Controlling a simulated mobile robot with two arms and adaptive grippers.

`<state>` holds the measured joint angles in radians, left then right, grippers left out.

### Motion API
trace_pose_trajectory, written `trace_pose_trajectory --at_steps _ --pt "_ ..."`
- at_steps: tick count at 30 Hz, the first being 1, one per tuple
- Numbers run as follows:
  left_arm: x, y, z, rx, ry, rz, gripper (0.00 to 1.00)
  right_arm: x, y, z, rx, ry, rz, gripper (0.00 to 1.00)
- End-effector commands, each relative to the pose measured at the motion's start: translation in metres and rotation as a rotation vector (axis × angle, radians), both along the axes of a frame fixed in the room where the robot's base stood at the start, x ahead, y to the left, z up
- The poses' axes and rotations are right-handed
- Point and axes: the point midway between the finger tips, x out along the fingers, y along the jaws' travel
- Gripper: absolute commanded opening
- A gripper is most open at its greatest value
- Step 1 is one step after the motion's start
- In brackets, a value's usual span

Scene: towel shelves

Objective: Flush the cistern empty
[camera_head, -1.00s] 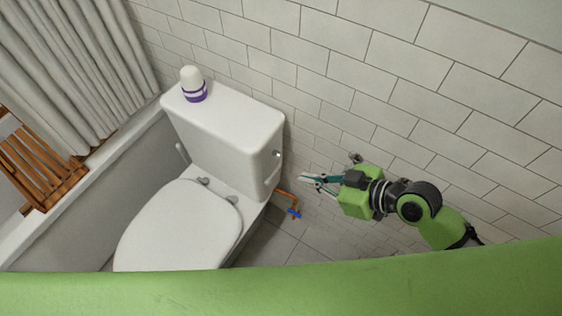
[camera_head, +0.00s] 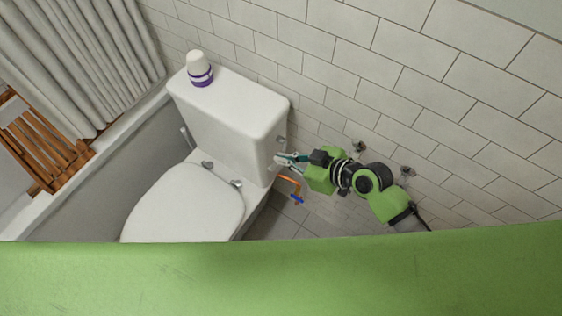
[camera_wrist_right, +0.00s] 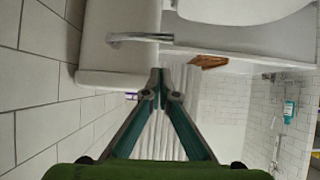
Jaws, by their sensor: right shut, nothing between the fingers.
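The white cistern (camera_head: 235,105) stands against the tiled wall behind the toilet bowl. A chrome lever (camera_wrist_right: 140,38) sticks out from the cistern in the right wrist view, above and left of my fingertips. My right gripper (camera_head: 279,159) is at the cistern's right side, low down, with its fingers shut and empty. In the right wrist view its fingertips (camera_wrist_right: 166,90) meet beside the cistern's edge and apart from the lever. Whether they touch the cistern cannot be told. My left gripper is out of view.
A white bottle with a purple band (camera_head: 199,70) stands on the cistern lid. The closed toilet lid (camera_head: 185,205) is in front. Orange and blue pipework (camera_head: 291,186) lies below my right gripper. Wall fittings (camera_head: 358,146) stick out near my right arm. A bathtub (camera_head: 110,180) is at the left.

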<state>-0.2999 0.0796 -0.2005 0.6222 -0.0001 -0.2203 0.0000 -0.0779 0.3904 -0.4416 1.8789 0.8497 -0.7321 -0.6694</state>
Motion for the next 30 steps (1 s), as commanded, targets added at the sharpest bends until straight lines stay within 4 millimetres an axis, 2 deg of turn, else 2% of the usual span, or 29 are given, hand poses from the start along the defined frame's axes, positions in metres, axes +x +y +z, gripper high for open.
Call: trace_pose_trajectory --at_steps 3,9,30 --pt "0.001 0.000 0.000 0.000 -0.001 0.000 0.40 0.004 0.006 -0.019 0.002 0.004 -0.002 0.00" --pt "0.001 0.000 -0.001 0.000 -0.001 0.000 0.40 0.007 0.009 -0.037 0.001 0.000 -0.001 0.00" --pt "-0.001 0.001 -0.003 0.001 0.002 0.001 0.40 0.006 0.010 -0.046 -0.029 -0.040 0.000 0.00"
